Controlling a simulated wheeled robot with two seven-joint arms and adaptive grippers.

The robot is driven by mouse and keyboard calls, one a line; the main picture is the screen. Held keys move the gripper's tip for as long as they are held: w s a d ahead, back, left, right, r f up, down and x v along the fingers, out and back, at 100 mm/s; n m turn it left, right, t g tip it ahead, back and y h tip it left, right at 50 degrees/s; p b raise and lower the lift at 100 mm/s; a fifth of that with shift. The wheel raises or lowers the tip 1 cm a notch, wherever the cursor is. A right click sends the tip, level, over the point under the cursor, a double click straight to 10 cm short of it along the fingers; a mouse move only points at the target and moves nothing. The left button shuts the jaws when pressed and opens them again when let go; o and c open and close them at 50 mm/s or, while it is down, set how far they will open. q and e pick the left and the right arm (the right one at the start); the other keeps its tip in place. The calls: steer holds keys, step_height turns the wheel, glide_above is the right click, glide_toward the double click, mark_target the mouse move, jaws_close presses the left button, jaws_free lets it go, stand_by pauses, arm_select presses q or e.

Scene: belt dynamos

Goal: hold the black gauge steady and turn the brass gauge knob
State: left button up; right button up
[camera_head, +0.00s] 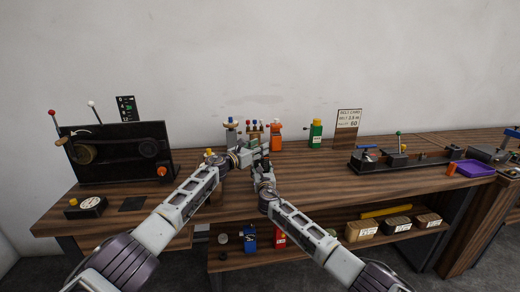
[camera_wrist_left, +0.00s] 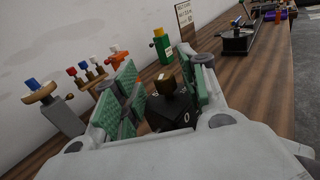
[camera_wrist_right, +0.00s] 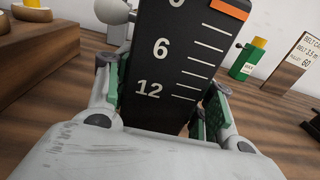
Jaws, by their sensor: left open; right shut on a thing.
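The black gauge (camera_wrist_right: 178,65) fills the middle of the right wrist view, with a white scale and an orange marker near its top. My right gripper (camera_head: 262,174) is shut on its body, one green finger pad on each side. In the left wrist view, the brass gauge knob (camera_wrist_left: 171,83) sits on top of the gauge's black body (camera_wrist_left: 168,114). My left gripper (camera_wrist_left: 158,92) is open, its green pads on either side of the knob with gaps visible. In the head view my left gripper (camera_head: 246,150) and the right one mostly hide the gauge.
Behind the grippers stand an orange device (camera_head: 276,137), a green device (camera_head: 315,134) and a belt card (camera_head: 348,120). A black belt machine (camera_head: 120,152) is on the left. A black fixture (camera_head: 392,158) and purple tray (camera_head: 475,169) are on the right. The table's middle right is clear.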

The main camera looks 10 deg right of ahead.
arm_select(q)
steer(key=shift+d, duration=0.4)
steer(key=shift+w+f, duration=0.1)
jaws_close()
